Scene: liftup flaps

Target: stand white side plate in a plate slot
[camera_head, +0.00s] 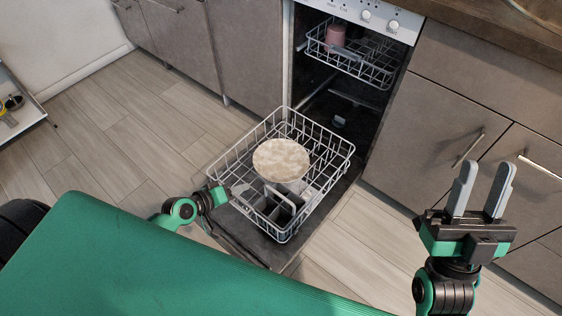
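A round, pale, mottled plate (281,160) is in the pulled-out lower dishwasher rack (232,158), near its middle and behind the cutlery basket (276,204). Its broad face shows to the camera; I cannot tell whether it stands in a slot or rests on the wires. My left gripper (218,194) is low at the left front edge of the rack, apart from the plate. Its fingers are too small and unclear to tell whether they are open. My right gripper (484,172) is raised at the right, fingers up, open and empty, well away from the rack.
The dishwasher door (240,230) is folded down under the rack. The upper rack (371,70) holds a pink cup (335,36). Cabinets with handles flank the dishwasher. The wooden floor at the left is clear, with a tray-like surface (22,115) at the far left.

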